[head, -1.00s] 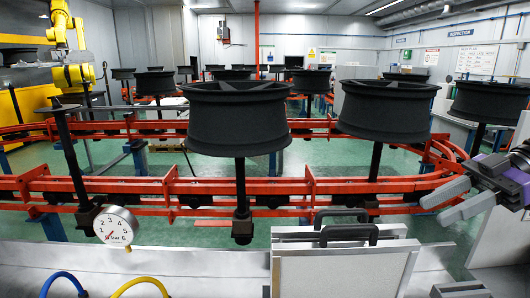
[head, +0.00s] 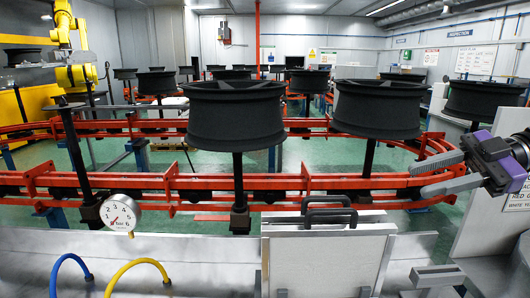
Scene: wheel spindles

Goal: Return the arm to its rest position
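My gripper (head: 432,172) is at the right side of the head view, pointing left. Its two grey fingers are spread apart with nothing between them. Its dark and purple body (head: 502,162) is near the right edge. The gripper is in front of the red conveyor rail at its right end, apart from the wheels. Most of the arm behind it is out of view.
Black wheels sit on spindles, one at the centre (head: 236,115) and one to its right (head: 378,108). Red rails (head: 130,185) run across. A silver case (head: 325,250) with black handles, a pressure gauge (head: 120,214) and blue and yellow hoses stand in front.

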